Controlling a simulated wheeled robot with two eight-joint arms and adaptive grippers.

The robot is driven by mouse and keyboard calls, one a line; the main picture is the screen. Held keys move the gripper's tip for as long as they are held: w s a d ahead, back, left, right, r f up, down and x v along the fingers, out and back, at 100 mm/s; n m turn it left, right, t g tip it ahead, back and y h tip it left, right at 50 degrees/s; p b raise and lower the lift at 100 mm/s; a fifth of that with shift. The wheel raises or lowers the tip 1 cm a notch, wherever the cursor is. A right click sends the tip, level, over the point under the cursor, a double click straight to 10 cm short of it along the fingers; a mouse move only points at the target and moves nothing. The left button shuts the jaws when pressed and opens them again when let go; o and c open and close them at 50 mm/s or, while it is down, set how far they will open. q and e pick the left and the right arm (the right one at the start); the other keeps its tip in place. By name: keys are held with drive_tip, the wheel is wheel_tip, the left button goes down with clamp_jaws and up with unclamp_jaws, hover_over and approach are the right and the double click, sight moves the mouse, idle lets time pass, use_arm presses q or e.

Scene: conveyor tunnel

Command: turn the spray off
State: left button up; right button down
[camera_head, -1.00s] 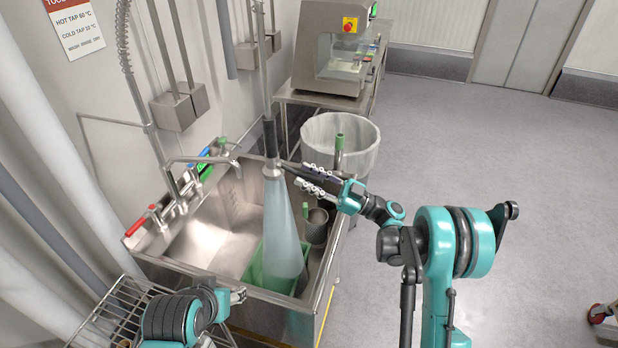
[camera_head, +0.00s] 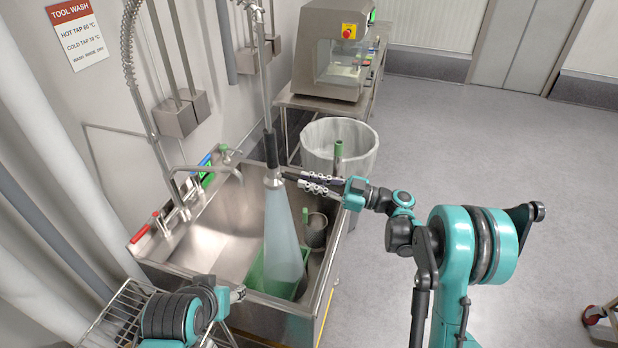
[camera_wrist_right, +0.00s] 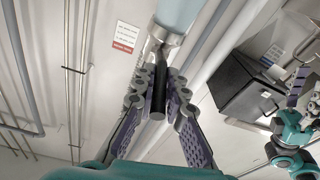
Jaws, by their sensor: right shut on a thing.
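The spray head (camera_head: 272,178) hangs upright over the sink (camera_head: 205,248) on a hose, with a black grip (camera_head: 270,150) above its silver nozzle. A pale blue cone of spray (camera_head: 283,240) runs from it down into a green crate (camera_head: 262,272) in the sink. My right gripper (camera_head: 298,178) reaches in from the right at nozzle height. In the right wrist view its fingers (camera_wrist_right: 160,98) are shut on the dark lever (camera_wrist_right: 158,90) beside the silver nozzle (camera_wrist_right: 163,34). My left gripper (camera_head: 238,294) is low at the sink's near left; its jaws are too small to read.
A red-handled tap (camera_head: 143,232) and a bent spout (camera_head: 210,168) stand along the sink's wall side. A lined bin (camera_head: 355,150) stands behind the sink. A wire rack (camera_head: 112,318) is at the near left. The floor to the right is mostly clear.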

sight(306, 179)
drive_tip(key=r+h+p, duration=0.1)
drive_tip(key=h+p, duration=0.1)
drive_tip(key=r+g+h+p, duration=0.1)
drive_tip(key=r+h+p, duration=0.1)
drive_tip(key=p, duration=0.1)
drive_tip(key=a+r+h+p, duration=0.1)
drive_tip(key=r+h+p, duration=0.1)
drive_tip(key=p, duration=0.1)
drive_tip(key=shift+w+g, duration=0.15)
drive_tip(key=shift+g, duration=0.15)
drive_tip(key=shift+w+a+r+g+h+p, duration=0.1)
drive_tip(key=shift+a+r+g+h+p, duration=0.15)
drive_tip(key=shift+h+p, duration=0.55)
drive_tip(key=shift+w+a+r+g+h+p, duration=0.15)
drive_tip(key=shift+a+r+h+p, duration=0.15)
drive_tip(key=shift+h+p, duration=0.5)
drive_tip(key=c, duration=1.6)
unclamp_jaws()
drive_tip(key=shift+o, duration=0.2)
drive_tip(key=v, duration=1.2)
drive_tip(key=shift+f, duration=0.15)
